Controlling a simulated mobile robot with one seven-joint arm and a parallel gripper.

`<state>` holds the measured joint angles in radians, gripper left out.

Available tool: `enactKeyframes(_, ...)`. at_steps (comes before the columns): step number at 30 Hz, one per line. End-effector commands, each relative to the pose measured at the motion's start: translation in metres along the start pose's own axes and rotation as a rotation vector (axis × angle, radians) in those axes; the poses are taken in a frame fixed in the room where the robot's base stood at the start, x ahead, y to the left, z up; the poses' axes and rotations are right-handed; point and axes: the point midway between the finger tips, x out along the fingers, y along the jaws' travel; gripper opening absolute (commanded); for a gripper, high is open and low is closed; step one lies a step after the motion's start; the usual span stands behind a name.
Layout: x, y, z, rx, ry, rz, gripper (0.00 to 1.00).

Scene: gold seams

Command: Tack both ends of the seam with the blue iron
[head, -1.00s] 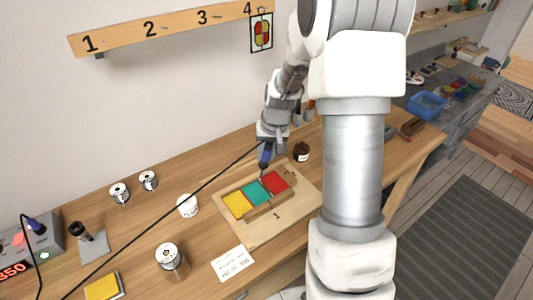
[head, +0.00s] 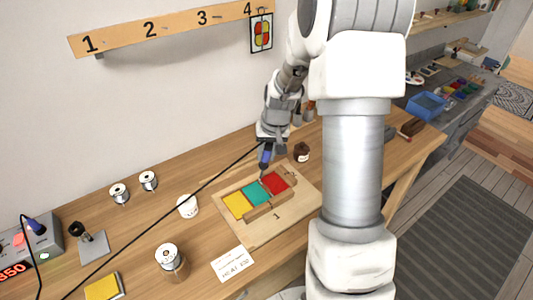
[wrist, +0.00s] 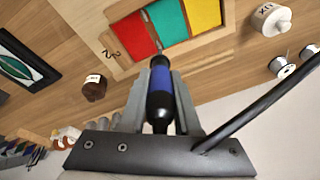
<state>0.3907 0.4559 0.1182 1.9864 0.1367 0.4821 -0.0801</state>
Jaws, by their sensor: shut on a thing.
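My gripper (head: 267,143) is shut on the blue iron (head: 265,158), which points down over the board. In the wrist view the iron's blue and black handle (wrist: 161,88) sits between my fingers, with its black cord running off to the right. The wooden board (head: 288,225) marked 1 holds a frame with a yellow pane (head: 238,206), a teal pane (head: 256,194) and a red pane (head: 276,183) in a row. The iron's tip is near the teal and red panes' border; whether it touches cannot be told.
A white jar (head: 187,207), a dark jar (head: 301,152), a metal tin (head: 171,262) and two spools stand around the board. The cord crosses the table.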

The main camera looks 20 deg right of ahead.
Motion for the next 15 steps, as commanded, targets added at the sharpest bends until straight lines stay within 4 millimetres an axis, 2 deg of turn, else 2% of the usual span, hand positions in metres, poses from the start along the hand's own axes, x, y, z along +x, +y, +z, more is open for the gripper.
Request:
enactKeyframes(7,-0.002,0.000,0.001,0.000,-0.003,0.000,0.00)
enactKeyframes(15,-0.022,-0.003,-0.005,0.000,-0.001,0.000,0.00)
